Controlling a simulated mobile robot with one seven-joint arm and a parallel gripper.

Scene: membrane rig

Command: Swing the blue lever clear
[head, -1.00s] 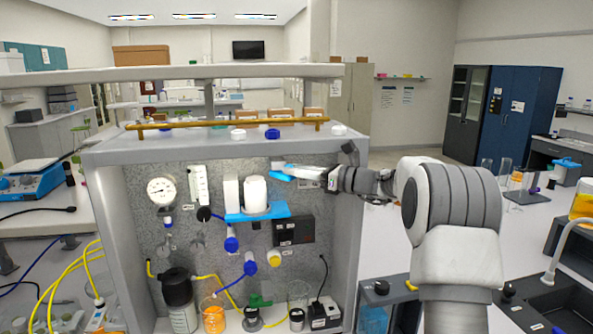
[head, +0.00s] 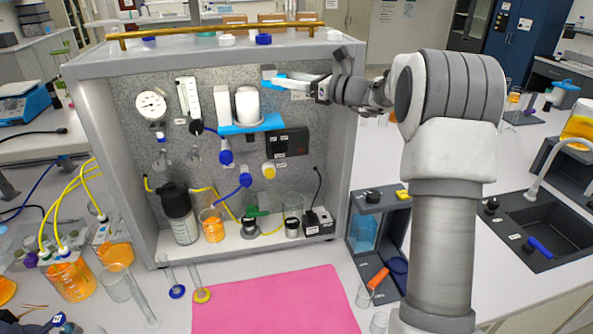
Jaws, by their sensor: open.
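My gripper (head: 284,80) reaches in from the right, in front of the upper right of the rig's back panel. Its jaws are open and their pale fingers point left. A small blue piece (head: 268,73), which looks like part of the blue lever, shows at the fingertips; the fingers hide much of that spot. I cannot tell whether they touch it. Just below and left, a blue bracket (head: 230,130) carries a white cylinder (head: 247,104). Lower on the panel are blue-handled fittings (head: 225,157).
The grey cabinet (head: 340,160) walls in the right side, close to my arm. A brass rail (head: 215,30) runs along its top. A gauge (head: 151,104) and flowmeter (head: 188,99) are at left. Bottles and beakers stand on the cabinet floor. A pink mat (head: 275,300) lies clear in front.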

